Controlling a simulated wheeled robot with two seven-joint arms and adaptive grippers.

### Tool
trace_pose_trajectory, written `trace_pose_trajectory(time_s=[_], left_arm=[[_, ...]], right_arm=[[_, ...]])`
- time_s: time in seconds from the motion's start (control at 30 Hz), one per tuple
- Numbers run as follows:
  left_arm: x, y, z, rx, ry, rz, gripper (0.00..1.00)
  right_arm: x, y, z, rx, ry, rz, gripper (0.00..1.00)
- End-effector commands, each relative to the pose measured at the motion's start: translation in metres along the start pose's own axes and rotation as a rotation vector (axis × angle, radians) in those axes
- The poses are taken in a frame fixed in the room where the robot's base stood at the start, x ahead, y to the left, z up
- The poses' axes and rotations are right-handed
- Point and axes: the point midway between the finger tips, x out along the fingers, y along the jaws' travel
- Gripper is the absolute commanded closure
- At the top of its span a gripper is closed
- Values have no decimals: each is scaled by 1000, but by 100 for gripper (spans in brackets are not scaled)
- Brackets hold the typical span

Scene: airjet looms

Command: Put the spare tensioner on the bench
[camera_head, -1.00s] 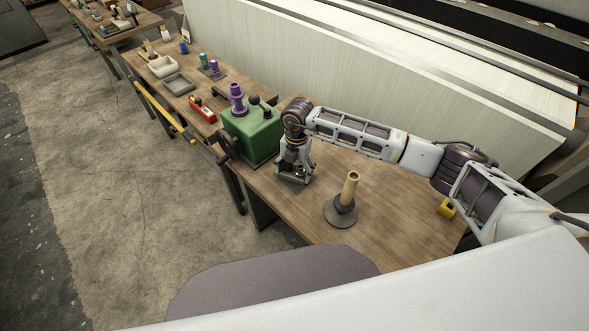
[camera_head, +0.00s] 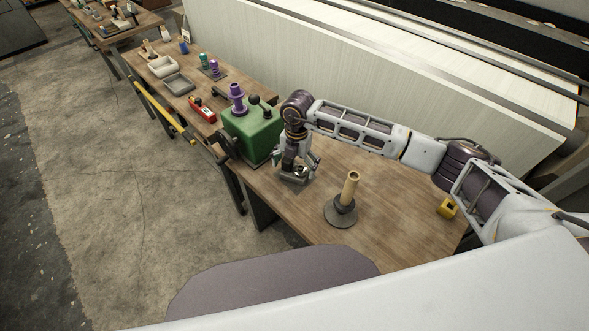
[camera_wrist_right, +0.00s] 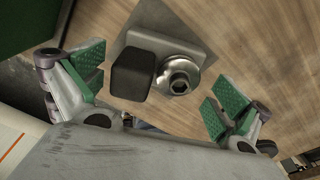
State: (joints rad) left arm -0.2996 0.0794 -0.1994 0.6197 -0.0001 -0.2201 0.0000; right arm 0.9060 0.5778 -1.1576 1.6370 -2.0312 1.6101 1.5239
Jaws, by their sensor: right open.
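What looks like the tensioner, a grey plate with a round metal disc and a dark block (camera_wrist_right: 132,72), sits over the wooden bench top in the right wrist view. In the head view it is small and mostly hidden by the gripper; its metal part shows between the fingers. My right gripper (camera_head: 297,172) points down at the bench (camera_head: 400,215), just right of the green machine. In the wrist view its green-padded fingers (camera_wrist_right: 155,85) stand open, one to each side of the tensioner, with gaps. My left gripper is not in view.
A green machine (camera_head: 252,135) with a purple spool on top stands left of my gripper. A spindle on a round base (camera_head: 348,200) stands to its right, a yellow item (camera_head: 447,207) farther right. More benches with small items run to the back left.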

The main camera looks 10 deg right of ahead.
Motion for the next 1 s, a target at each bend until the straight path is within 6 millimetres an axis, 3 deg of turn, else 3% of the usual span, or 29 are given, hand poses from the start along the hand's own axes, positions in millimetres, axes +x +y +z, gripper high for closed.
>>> trace_pose_trajectory(time_s=[0.6, 1.0], left_arm=[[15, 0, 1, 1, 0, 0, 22], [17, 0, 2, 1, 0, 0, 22]], right_arm=[[-86, 0, 1, 1, -3, 2, 0], [-102, 0, 0, 1, -1, 1, 0]])
